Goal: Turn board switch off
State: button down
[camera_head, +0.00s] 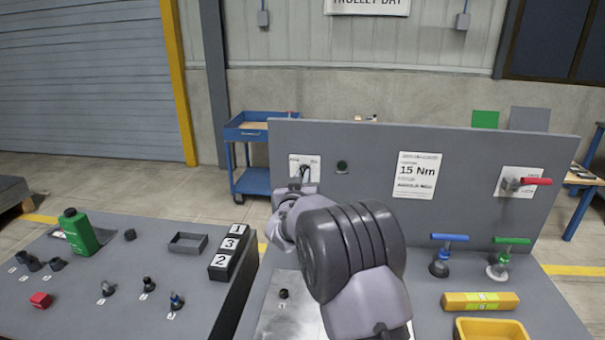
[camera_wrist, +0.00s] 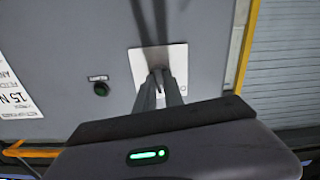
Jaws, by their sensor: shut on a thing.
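The grey upright board (camera_head: 370,150) carries a white switch plate (camera_head: 313,162) at its upper left. The plate also shows in the wrist view (camera_wrist: 177,56). My gripper (camera_head: 304,178) is at this plate, its two fingers nearly together and pointing at the board. It is shut on the board switch, which is mostly hidden between the fingertips. In the wrist view, my gripper (camera_wrist: 160,76) reaches the middle of the plate. The switch's position cannot be made out.
The board also bears a dark round button (camera_head: 342,167), a "15 Nm" sheet (camera_head: 417,175) and a red-handled valve (camera_head: 534,181). Blue (camera_head: 449,238) and green (camera_head: 511,241) handles, a yellow level (camera_head: 480,302) and a yellow tray (camera_head: 458,325) occupy the bench's right.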

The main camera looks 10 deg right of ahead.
jog(key=shift+r+n+p, duration=0.1)
jog(key=shift+n+p, duration=1.55)
jog(key=shift+n, duration=1.95)
jog(key=c, duration=1.4)
grip_release()
jog(key=shift+c, duration=0.2)
jog(key=v, duration=1.7)
jog(key=shift+s+p, duration=0.2)
jog(key=shift+p, duration=0.15)
